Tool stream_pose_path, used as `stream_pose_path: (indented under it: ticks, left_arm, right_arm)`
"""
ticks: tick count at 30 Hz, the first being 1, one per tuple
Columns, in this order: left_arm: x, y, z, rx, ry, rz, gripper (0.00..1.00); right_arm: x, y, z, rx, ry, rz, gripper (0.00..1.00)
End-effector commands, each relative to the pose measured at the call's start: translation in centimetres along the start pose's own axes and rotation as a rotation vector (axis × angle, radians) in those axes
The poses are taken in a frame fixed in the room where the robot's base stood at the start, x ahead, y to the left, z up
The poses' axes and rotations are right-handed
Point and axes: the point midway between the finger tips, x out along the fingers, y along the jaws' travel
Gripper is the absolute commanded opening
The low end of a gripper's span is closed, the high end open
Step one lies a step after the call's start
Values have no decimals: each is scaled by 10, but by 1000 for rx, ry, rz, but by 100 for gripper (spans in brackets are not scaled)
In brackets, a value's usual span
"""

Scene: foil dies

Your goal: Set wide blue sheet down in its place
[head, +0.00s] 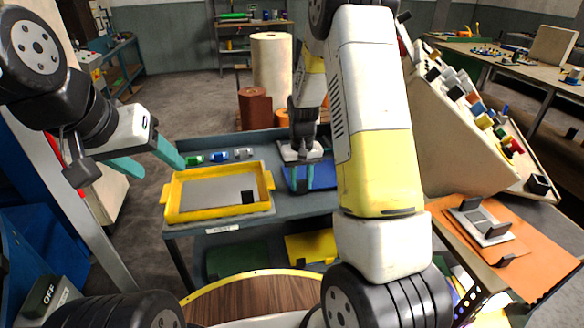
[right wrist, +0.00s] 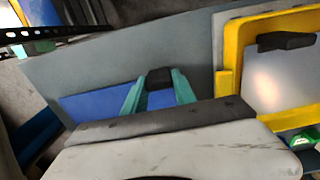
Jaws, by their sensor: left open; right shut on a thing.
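The wide blue sheet (head: 322,177) is at the right part of the grey bench top, partly hidden by my right arm. In the right wrist view the blue sheet (right wrist: 95,105) shows flat around my fingers, with a black grip block (right wrist: 158,78) on it. My right gripper (head: 301,184) has its teal fingers shut on that block, also seen in the right wrist view (right wrist: 157,97). I cannot tell whether the sheet touches the bench. My left gripper (head: 147,160) is open and empty, left of the bench.
A yellow tray (head: 174,200) holding a grey sheet with a black block stands left of the blue sheet. Small green, blue and grey items (head: 218,157) lie behind it. A slanted rack (head: 455,140) and an orange sheet (head: 545,250) are at the right. A round wooden top (head: 255,300) is in front.

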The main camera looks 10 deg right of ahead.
Motion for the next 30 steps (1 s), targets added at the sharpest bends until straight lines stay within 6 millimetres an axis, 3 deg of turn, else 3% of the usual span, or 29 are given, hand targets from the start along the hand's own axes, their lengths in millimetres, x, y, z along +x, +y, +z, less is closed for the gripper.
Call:
stream_pose_path:
  ticks: [26, 27, 30]
  left_arm:
    - [0, 0, 0, 0, 0, 0, 58]
    - [0, 0, 0, 0, 0, 0, 58]
    - [0, 0, 0, 0, 0, 0, 58]
  right_arm:
    - [11, 0, 0, 0, -1, 0, 0]
    - [11, 0, 0, 0, -1, 0, 34]
    - [11, 0, 0, 0, 0, 0, 54]
